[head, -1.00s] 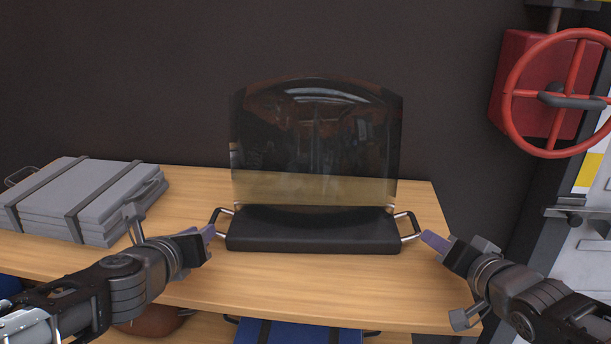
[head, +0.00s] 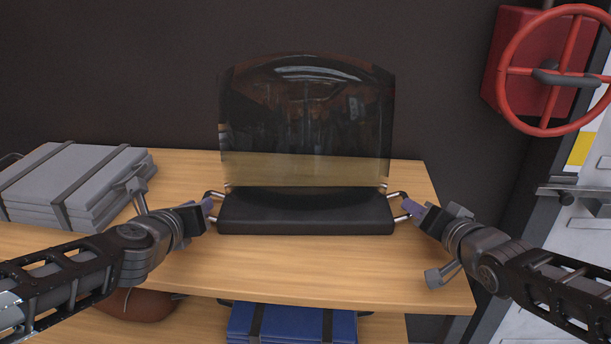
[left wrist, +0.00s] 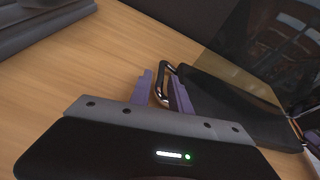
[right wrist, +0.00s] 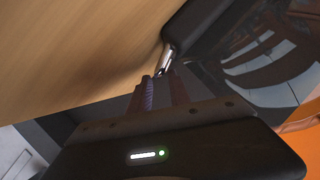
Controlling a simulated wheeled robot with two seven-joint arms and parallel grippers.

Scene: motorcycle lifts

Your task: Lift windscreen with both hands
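The windscreen (head: 305,120) is a dark, tinted, see-through panel standing upright on a black base (head: 305,212) on the wooden table. The base has a metal loop handle at each end: the left handle (left wrist: 161,80) and the right handle (right wrist: 167,58). My left gripper (left wrist: 160,85) is open, its purple fingers on either side of the left handle. My right gripper (right wrist: 159,80) is open at the right handle, whose near end shows between its fingertips; contact is hard to tell. In the head view, my right gripper (head: 413,209) points inward at the base.
Grey strapped cases (head: 70,185) lie on the table (head: 300,265) at the left. A blue strapped case (head: 290,325) and a brown object (head: 138,303) are below. A red valve wheel (head: 548,72) is at the right. The table in front of the base is clear.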

